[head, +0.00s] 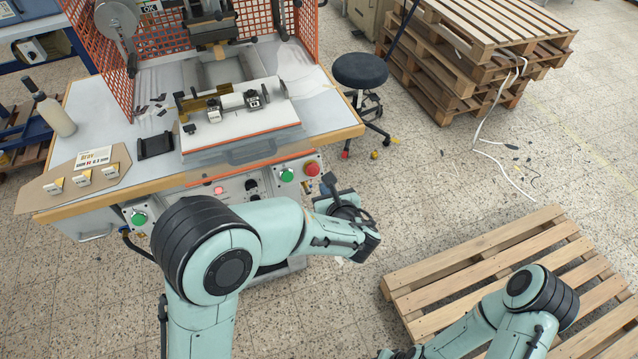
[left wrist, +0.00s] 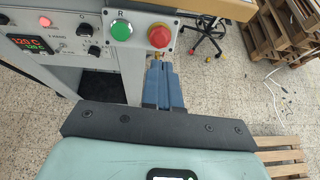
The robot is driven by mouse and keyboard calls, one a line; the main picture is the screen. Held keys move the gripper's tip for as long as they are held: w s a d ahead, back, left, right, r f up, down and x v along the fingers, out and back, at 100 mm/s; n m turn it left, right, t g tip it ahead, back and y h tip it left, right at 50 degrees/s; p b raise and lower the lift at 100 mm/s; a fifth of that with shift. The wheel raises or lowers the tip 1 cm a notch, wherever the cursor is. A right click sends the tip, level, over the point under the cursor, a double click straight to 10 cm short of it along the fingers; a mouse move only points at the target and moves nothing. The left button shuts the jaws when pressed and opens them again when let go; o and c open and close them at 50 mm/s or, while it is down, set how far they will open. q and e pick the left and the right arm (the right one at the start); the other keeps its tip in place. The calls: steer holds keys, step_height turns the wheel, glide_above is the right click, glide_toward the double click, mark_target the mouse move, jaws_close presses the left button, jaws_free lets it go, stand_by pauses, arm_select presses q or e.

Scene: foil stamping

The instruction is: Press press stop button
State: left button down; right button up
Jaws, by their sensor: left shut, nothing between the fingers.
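The red mushroom stop button (head: 312,168) sits at the right end of the press's front control panel. It also shows in the left wrist view (left wrist: 159,36), beside a green button (left wrist: 121,30) marked R. My left gripper (head: 329,184) is in front of the panel, a little below and to the right of the red button. In the left wrist view its blue fingers (left wrist: 163,72) are shut with nothing between them, pointing up toward the panel just below the red button. I cannot tell whether they touch anything. My right arm shows at the lower right; its gripper is out of view.
Another green button (head: 139,218) is at the panel's left end. The press table (head: 330,112) has an overhanging wooden edge above the panel. A black stool (head: 360,70) stands right of it. A wooden pallet (head: 480,262) lies on the floor at right.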

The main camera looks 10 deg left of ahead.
arm_select(q)
steer(key=shift+v, duration=1.95)
steer(key=shift+w+r, duration=0.1)
